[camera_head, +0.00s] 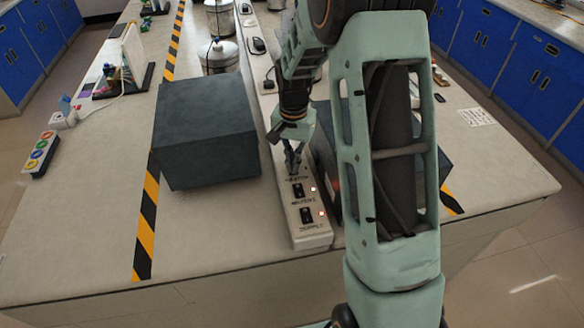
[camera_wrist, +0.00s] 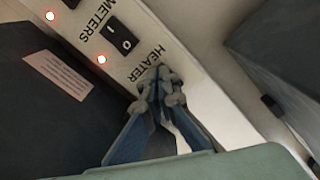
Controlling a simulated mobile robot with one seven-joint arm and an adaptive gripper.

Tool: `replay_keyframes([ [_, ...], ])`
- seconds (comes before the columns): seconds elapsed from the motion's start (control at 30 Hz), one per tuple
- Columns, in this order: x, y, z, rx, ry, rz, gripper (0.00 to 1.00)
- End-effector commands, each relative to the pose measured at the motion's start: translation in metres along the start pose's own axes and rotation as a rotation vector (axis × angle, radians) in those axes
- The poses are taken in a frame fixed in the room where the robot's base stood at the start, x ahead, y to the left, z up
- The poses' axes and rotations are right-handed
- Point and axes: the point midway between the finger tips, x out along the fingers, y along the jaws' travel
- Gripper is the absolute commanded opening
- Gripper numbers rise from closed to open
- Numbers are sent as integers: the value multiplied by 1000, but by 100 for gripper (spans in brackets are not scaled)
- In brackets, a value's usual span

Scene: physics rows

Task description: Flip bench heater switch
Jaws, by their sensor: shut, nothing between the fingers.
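A long white switch strip (camera_head: 312,236) lies along the bench, with black rocker switches and printed labels. The HEATER label (camera_wrist: 145,62) shows in the wrist view just beyond my fingertips. My gripper (camera_wrist: 162,86) is shut and empty, its tips over the strip beside that label. In the head view my gripper (camera_head: 293,168) points down at the strip. The spot under the fingers is hidden, so the heater switch and any contact with it cannot be made out. The meters switch (camera_wrist: 119,38), marked I and O, is clear of the fingers.
Small lit lamps (camera_wrist: 101,59) sit beside the visible switches. A large dark box (camera_head: 207,135) stands left of the strip, and another dark block (camera_wrist: 55,100) close on the other side. Metal pots (camera_head: 219,56) stand farther back. The bench front left is clear.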

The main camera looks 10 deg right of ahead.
Motion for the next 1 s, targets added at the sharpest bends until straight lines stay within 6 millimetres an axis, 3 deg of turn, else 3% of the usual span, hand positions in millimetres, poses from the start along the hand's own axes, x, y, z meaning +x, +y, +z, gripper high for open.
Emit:
replay_keyframes([
  [0.47, 5, 0, 0, 0, -1, 1, 0],
  [1.0, -36, 0, 0, 0, 1, 0, 0],
])
